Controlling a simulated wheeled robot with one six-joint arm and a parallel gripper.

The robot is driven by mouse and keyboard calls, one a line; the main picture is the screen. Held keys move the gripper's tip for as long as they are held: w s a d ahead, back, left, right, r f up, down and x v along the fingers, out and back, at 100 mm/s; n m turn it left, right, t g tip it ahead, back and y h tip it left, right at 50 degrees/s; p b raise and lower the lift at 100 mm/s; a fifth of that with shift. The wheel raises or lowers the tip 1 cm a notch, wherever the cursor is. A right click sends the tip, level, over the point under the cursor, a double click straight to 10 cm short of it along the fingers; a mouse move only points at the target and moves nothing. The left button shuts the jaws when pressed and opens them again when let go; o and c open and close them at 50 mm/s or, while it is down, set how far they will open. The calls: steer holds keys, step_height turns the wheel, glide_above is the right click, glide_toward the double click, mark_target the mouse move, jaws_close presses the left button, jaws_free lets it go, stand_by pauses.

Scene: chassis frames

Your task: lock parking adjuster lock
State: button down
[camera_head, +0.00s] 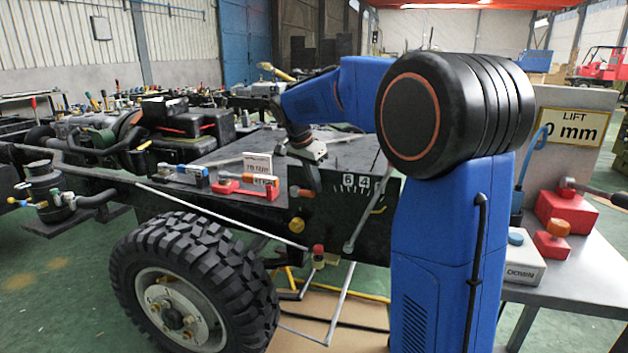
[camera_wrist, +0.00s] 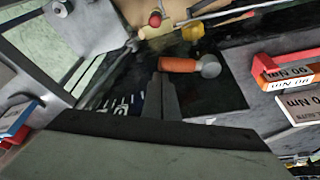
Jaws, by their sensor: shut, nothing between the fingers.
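I cannot tell for sure which part is the parking adjuster lock. On the dark chassis side are an orange-brown handle (camera_head: 303,192), a brass knob (camera_head: 297,226) and a number scale (camera_head: 356,182). Below them is a red-topped knob (camera_head: 318,250). In the wrist view the orange handle (camera_wrist: 180,65) has a grey rounded end, with the brass knob (camera_wrist: 193,32) and red knob (camera_wrist: 155,19) above. My gripper (camera_head: 312,180) is shut and empty by the chassis edge. In the wrist view its fingers (camera_wrist: 161,82) point at the panel, just left of the handle; contact is unclear.
Torque wrenches in red holders (camera_head: 245,187) lie left of my gripper, one labelled 90 Nm in the wrist view (camera_wrist: 290,68). Metal rods hang below the chassis beside the big tyre (camera_head: 196,280). A bench with a lift display (camera_head: 572,127) stands right.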

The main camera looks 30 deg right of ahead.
mark_target(310, 193)
stand_by(0.4)
steer(key=shift+s+a+m, duration=0.1)
steer(key=shift+a+m, duration=0.15)
steer(key=shift+m, duration=0.05)
steer(key=shift+a, duration=0.1)
steer(key=m, duration=0.1)
steer(key=a+m+g, duration=0.1)
steer(key=a+m, duration=0.1)
steer(key=shift+s+a+m, duration=0.2)
steer(key=shift+s+m, duration=0.05)
steer(key=shift+m, duration=0.05)
steer(key=shift+w+a+m+g, duration=0.25)
steer(key=shift+a+m+g, duration=0.1)
steer(key=shift+a+m, duration=0.5)
steer(key=shift+w+a+m+g, duration=0.25)
steer(key=shift+a+m+g, duration=0.15)
steer(key=shift+a+m, duration=0.5)
steer(key=shift+w+a+m+g, duration=0.25)
steer(key=shift+a+m+g, duration=0.1)
steer(key=shift+a+m, duration=0.5)
steer(key=shift+a, duration=0.1)
steer(key=shift+r, duration=0.1)
